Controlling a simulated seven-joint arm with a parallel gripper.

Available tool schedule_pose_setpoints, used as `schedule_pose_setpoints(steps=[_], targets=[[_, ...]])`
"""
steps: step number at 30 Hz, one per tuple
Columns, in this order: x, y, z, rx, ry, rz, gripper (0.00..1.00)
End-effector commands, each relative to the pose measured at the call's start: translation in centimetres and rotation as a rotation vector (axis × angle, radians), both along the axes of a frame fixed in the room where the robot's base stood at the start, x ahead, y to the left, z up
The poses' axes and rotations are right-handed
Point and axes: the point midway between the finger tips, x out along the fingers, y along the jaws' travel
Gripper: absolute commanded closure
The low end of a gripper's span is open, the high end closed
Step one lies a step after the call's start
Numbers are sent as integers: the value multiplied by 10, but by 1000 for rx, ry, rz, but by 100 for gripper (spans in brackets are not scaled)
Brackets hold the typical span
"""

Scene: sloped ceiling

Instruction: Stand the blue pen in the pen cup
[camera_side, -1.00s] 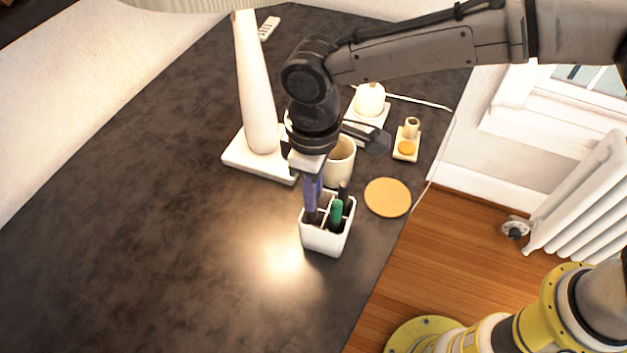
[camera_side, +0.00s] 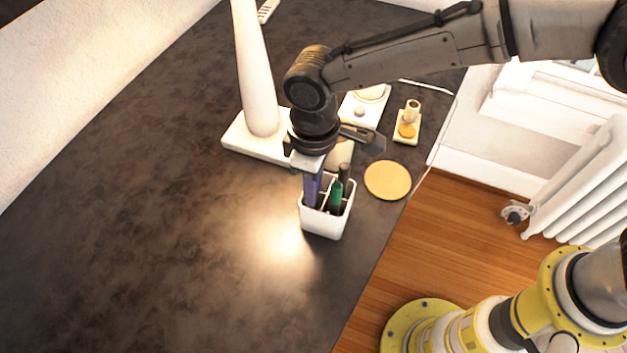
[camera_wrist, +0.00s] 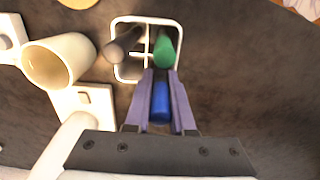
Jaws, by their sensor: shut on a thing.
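The pen cup (camera_side: 323,225) is a white, divided holder on the dark desk, and its rim shows in the wrist view (camera_wrist: 118,68). My gripper (camera_side: 312,182) points down over its left part. In the wrist view the purple fingers (camera_wrist: 160,100) are shut on the blue pen (camera_wrist: 160,108), seen nearly end-on. The pen is roughly upright at a cup compartment next to the green pen. Its lower end is hidden, so I cannot tell whether it touches the bottom.
A green pen (camera_side: 336,193) and a dark pen (camera_side: 345,177) stand in other compartments. A cream mug (camera_wrist: 62,62) is close behind the cup. A round coaster (camera_side: 388,180) lies to the right, a white lamp (camera_side: 258,85) behind left. The desk's left front is clear.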

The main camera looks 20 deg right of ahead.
Motion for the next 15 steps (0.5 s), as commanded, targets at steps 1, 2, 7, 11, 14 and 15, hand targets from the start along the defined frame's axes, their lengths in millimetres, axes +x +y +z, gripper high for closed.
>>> schedule_pose_setpoints(steps=[1, 2, 7, 11, 14, 15], targets=[[0, 0, 0, 0, 0, 0, 100], [0, 0, 0, 0, 0, 0, 100], [0, 0, 0, 0, 0, 0, 67], [0, 0, 0, 0, 0, 0, 44], [0, 0, 0, 0, 0, 0, 43], [0, 0, 0, 0, 0, 0, 43]])
